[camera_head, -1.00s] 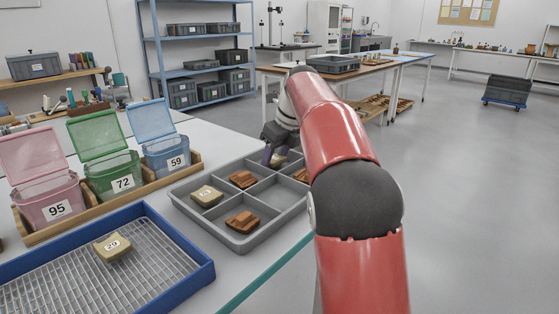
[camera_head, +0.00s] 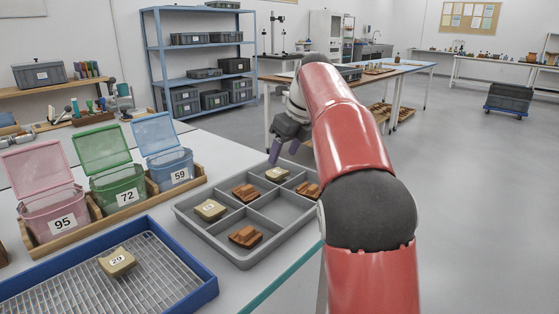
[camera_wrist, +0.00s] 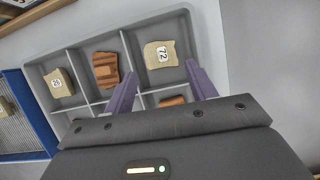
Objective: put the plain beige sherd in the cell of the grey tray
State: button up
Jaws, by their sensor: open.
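A plain beige sherd (camera_head: 277,174), labelled 72 in the wrist view (camera_wrist: 160,54), lies in the far-corner cell of the grey tray (camera_head: 240,263). My gripper (camera_head: 283,153) is open and empty, raised above that cell and apart from the sherd. In the wrist view its purple fingers (camera_wrist: 161,76) are spread wide, with the sherd beyond their tips. Another beige sherd (camera_head: 210,209) lies in the left cell. Brown ridged sherds (camera_head: 246,192) lie in three other cells. One near-side middle cell (camera_head: 277,211) looks empty.
A beige sherd labelled 29 (camera_head: 117,262) lies on the wire mesh of the blue-rimmed tray (camera_head: 205,290). Open-lidded pink (camera_head: 55,212), green (camera_head: 118,186) and blue (camera_head: 170,168) bins stand in a wooden holder behind. The table edge runs close to the grey tray's right side.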

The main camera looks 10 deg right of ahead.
jog(key=s+d+r+n+p, duration=0.1)
jog(key=s+r+n, duration=0.5)
jog(key=s, duration=0.4)
jog(key=s+a+f+n+t+h, duration=0.1)
jog(key=s+f+n, duration=0.8)
jog(key=s+n, duration=0.2)
jog(key=s+a+f+n+t+h, duration=0.1)
jog(key=s+f+n, duration=0.8)
jog(key=s+n, duration=0.3)
jog(key=shift+s+a+f+h, duration=0.3)
jog(key=shift+s+f, duration=0.1)
jog(key=shift+s, duration=0.75)
